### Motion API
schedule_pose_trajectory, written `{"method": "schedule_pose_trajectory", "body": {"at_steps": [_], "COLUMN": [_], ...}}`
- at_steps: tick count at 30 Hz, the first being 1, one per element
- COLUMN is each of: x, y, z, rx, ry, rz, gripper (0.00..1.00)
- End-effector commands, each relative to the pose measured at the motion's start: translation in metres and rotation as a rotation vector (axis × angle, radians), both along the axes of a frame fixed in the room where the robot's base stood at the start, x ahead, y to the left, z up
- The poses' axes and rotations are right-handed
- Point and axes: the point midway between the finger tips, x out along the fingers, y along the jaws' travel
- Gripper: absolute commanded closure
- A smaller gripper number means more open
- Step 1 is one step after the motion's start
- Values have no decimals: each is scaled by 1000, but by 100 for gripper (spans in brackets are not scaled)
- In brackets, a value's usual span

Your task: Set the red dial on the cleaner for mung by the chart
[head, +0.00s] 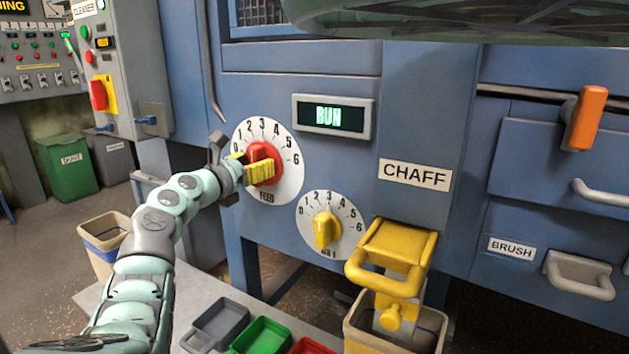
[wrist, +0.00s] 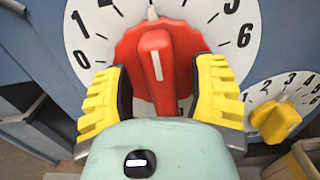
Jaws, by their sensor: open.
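The red dial (head: 262,151) labelled FEED is on the blue cleaner's front, over a white face marked 0 to 6. It also shows in the wrist view (wrist: 155,60), where its white tick points up, roughly toward 3; that number is cut off there. My gripper (head: 254,171) is open at the dial. In the wrist view its yellow-padded fingers (wrist: 158,78) stand on either side of the red grip bar, with small gaps. In the head view my fingers hide part of the dial. No chart is visible.
A yellow dial (head: 325,229) is below right, near my gripper. A green display (head: 331,116) reads RUN. A yellow handled CHAFF gate (head: 393,257) stands farther right. Trays (head: 262,334) lie below. An orange lever (head: 584,118) is at right; a control panel (head: 120,75) is at left.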

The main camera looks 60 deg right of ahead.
Motion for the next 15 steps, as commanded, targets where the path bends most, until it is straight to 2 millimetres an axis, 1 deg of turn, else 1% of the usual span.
{"method": "schedule_pose_trajectory", "body": {"at_steps": [1,5,14,15], "x": [-2,-2,-2,-2], "y": [-5,-10,-11,-11], "z": [1,2,2,2], "rx": [-2,-3,-2,-2], "ry": [0,-3,-2,-2], "rz": [-5,-6,-6,-5], "gripper": [43,43,43,41]}}
